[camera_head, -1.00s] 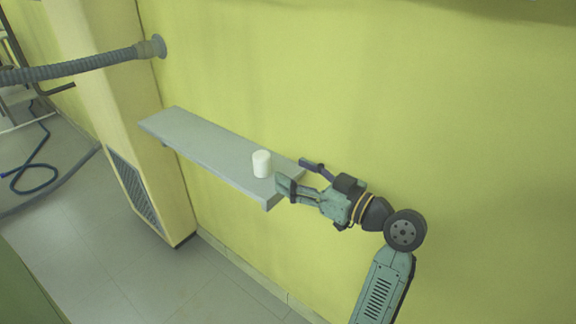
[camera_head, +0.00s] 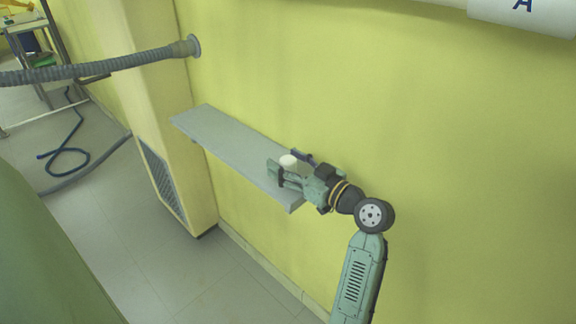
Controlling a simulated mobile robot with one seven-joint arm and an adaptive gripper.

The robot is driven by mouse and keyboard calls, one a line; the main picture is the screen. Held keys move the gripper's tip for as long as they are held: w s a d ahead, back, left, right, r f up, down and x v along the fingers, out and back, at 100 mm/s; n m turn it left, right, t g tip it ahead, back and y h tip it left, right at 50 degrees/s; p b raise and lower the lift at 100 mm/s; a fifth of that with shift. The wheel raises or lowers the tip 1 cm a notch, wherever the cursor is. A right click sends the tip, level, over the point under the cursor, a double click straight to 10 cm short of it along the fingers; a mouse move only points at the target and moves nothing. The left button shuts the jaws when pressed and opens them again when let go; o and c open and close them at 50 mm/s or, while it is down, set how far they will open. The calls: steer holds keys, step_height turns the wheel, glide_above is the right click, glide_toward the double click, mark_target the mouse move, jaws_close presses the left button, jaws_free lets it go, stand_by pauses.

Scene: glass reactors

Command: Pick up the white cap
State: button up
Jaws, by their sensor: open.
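The white cap (camera_head: 288,162) stands upright near the right end of the grey wall shelf (camera_head: 222,138). My gripper (camera_head: 284,163) is open at the shelf's right end, with its fingers pointing left. One finger is on the near side of the cap and the other on the far side, so the cap appears to be between them. The near finger hides the lower part of the cap. I cannot tell whether either finger touches it.
The yellow wall (camera_head: 420,120) runs close behind the shelf and my arm. The shelf left of the cap is bare.

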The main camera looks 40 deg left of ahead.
mark_target(288, 158)
steer(key=shift+c, duration=0.3)
steer(key=c, duration=1.2)
steer(key=shift+r, duration=0.15)
steer(key=shift+r+b, duration=0.3)
steer(key=shift+r, duration=0.3)
step_height(288, 158, up, 2)
steer(key=shift+r+b, duration=0.1)
steer(key=shift+b, duration=0.25)
steer(key=s+d+p, duration=0.2)
steer(key=s+p, duration=0.1)
steer(key=s, duration=0.2)
steer(key=s+d+r+p, duration=0.1)
steer(key=s+d+p, duration=0.1)
steer(key=s+p, duration=0.1)
steer(key=s+d+p, duration=0.2)
steer(key=s+p, duration=0.1)
steer(key=s, duration=0.3)
steer(key=shift+s+r+p, duration=0.25)
steer(key=shift+s+p, duration=0.05)
steer(key=shift+s, duration=0.05)
